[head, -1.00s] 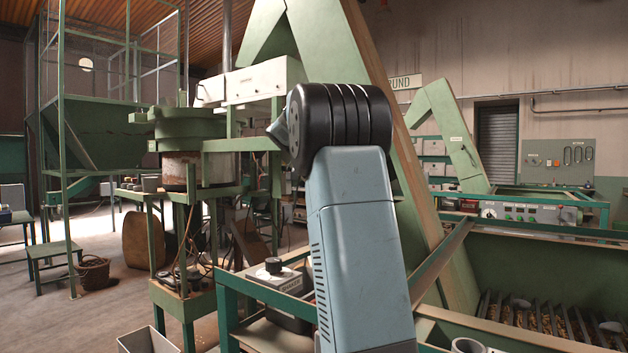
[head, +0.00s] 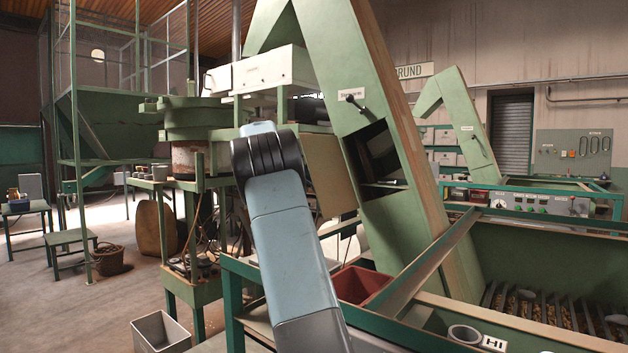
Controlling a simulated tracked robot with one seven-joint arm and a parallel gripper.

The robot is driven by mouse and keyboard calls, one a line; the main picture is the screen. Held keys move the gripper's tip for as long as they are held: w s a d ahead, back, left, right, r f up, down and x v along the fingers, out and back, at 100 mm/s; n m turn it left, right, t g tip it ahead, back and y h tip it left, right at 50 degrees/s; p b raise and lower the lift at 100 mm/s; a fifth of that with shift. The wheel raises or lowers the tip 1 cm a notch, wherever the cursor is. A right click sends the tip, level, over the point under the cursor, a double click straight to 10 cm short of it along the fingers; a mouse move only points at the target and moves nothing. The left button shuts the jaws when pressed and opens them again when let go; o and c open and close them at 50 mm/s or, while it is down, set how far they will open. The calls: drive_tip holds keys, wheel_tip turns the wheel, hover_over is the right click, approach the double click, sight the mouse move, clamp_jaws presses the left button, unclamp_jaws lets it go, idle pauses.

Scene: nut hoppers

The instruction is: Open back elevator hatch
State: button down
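The near green elevator (head: 340,60) rises as a slanted chute across the middle of the head view. It has a dark rectangular opening (head: 372,150) in its side, with a small dark handle (head: 353,103) and a label above. A tan panel (head: 328,178) stands at the opening's left edge and looks like a hatch door swung outward. A second green elevator (head: 452,110) stands farther back at right, with a small label; no opening shows on its visible face. My arm's elbow (head: 265,155) is left of the tan panel. My gripper is out of sight.
A green frame rail (head: 430,262) crosses in front of the near elevator. A red bin (head: 360,285) sits below the opening. A grey bin (head: 160,333) stands on the floor at left. A hopper with slats (head: 560,325) is at lower right. Open floor (head: 60,310) lies at left.

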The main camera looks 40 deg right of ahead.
drive_tip(key=shift+w+a, duration=0.15)
drive_tip(key=shift+w, duration=0.05)
idle(0.3)
drive_tip(key=c, duration=1.5)
unclamp_jaws()
drive_tip(key=shift+r, duration=0.1)
drive_tip(key=v, duration=1.1)
drive_tip(key=shift+w+a, duration=0.25)
drive_tip(key=shift+a, duration=0.1)
drive_tip(key=shift+r, duration=0.15)
